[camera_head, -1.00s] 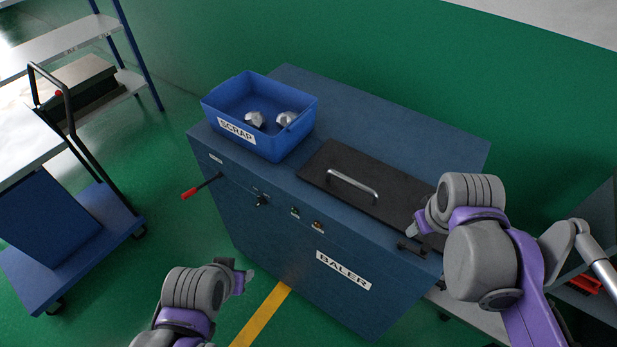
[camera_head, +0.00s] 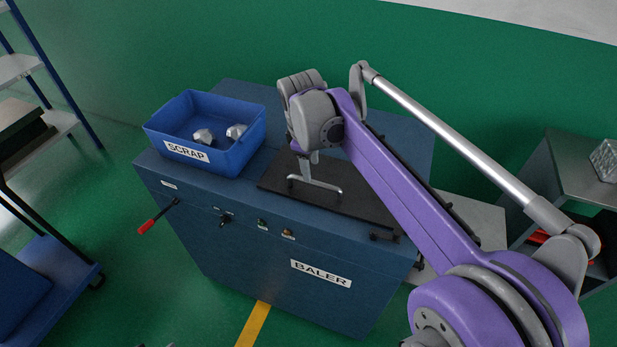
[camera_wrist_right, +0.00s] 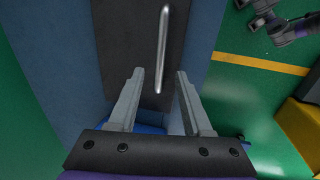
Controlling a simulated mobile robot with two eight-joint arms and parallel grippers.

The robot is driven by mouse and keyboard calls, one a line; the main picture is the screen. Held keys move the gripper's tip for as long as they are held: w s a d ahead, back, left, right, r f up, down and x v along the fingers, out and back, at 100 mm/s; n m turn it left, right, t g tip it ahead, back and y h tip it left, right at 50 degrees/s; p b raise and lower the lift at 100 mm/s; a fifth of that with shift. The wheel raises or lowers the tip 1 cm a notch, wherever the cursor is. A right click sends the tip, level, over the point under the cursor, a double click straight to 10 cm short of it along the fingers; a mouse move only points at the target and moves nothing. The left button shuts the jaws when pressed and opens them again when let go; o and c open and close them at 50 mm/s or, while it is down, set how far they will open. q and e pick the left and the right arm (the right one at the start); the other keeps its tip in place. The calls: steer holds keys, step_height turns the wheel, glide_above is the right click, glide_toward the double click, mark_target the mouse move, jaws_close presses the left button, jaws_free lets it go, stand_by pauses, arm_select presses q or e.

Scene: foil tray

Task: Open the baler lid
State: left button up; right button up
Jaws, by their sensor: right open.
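The baler (camera_head: 270,255) is a dark blue cabinet with a black lid (camera_head: 350,205) lying flat and shut on its top. A silver bar handle (camera_head: 318,186) stands on the lid; it also shows in the right wrist view (camera_wrist_right: 162,45). My right gripper (camera_head: 303,170) is over the lid at the handle, partly hidden by its own wrist. In the wrist view its open fingers (camera_wrist_right: 159,76) lie either side of the handle's near end; I cannot tell whether they touch it. My left arm's grey and purple end (camera_wrist_right: 280,25) shows small in the wrist view, jaws unclear.
A blue scrap bin (camera_head: 225,155) with silver lumps sits on the baler top, left of the lid. A red-tipped lever (camera_head: 150,222) sticks out from the front left. A lid latch (camera_head: 383,237) is at the front right. A grey cabinet (camera_head: 570,180) stands at the right.

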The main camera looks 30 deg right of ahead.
mark_target(312, 181)
steer(key=f, duration=0.5)
steer(key=shift+w+d+f, duration=0.35)
jaws_close()
stand_by(1.1)
